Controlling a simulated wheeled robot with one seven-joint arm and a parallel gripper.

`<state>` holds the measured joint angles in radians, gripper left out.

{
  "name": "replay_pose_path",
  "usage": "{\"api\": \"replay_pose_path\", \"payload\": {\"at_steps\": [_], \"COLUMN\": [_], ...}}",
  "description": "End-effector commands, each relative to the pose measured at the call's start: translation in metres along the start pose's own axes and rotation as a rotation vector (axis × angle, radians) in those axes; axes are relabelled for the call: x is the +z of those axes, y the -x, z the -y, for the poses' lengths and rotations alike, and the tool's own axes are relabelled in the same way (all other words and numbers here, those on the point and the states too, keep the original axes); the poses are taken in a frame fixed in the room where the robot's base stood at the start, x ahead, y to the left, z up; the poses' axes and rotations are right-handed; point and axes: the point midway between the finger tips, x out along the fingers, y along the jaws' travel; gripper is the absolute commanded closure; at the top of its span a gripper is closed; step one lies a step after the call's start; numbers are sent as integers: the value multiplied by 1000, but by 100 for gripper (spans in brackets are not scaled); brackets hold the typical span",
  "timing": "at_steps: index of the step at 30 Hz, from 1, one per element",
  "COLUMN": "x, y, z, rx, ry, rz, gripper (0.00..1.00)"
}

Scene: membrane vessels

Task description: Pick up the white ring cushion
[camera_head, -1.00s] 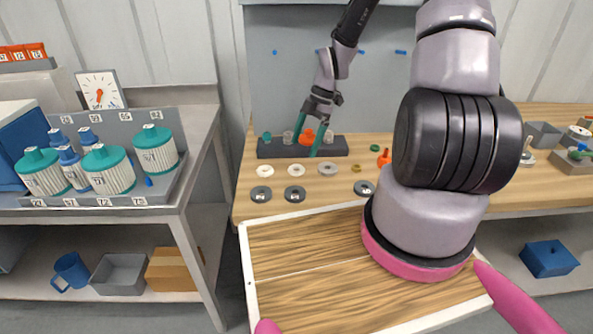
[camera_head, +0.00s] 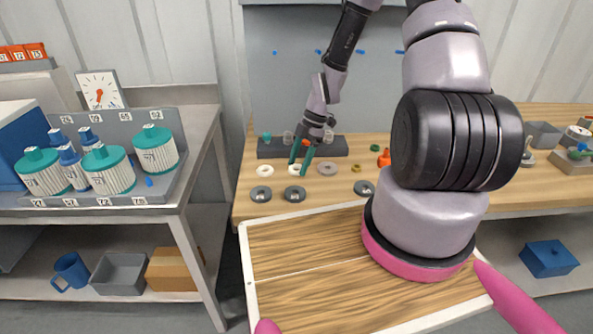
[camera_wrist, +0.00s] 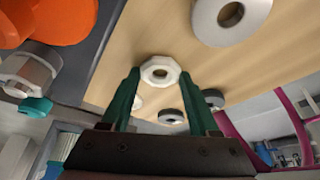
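The white ring cushion (camera_wrist: 160,83) lies on the wooden bench top, seen between my fingertips in the wrist view. In the head view this white ring (camera_head: 293,170) is partly hidden by my fingers. My gripper (camera_head: 300,166) points down at it, with its two green fingers apart. In the wrist view my gripper (camera_wrist: 160,76) is open, one finger on each side of the ring. I cannot tell whether the fingers touch it. Another white ring (camera_head: 265,175) lies to its left, and a larger grey ring (camera_head: 327,173) to its right.
Behind the rings stands a dark rack (camera_head: 270,150) holding small fittings, among them an orange one. Dark grey discs (camera_head: 261,194) lie in front. An orange part (camera_head: 384,158) stands to the right. A wooden board with a white rim (camera_head: 247,262) is nearest me.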

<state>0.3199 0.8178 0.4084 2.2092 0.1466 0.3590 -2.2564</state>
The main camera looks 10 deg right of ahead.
Motion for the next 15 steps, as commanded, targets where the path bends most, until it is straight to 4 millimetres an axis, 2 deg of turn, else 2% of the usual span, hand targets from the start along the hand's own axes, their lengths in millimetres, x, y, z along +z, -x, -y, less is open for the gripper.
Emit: {"api": "replay_pose_path", "payload": {"at_steps": [1,2,10,15], "x": [0,0,-1,-9], "y": [0,0,2,24], "z": [0,0,0,-1], "rx": [0,0,1,4], "ry": [0,0,0,3], "rz": [0,0,0,3], "gripper": [79,91,91,91]}}
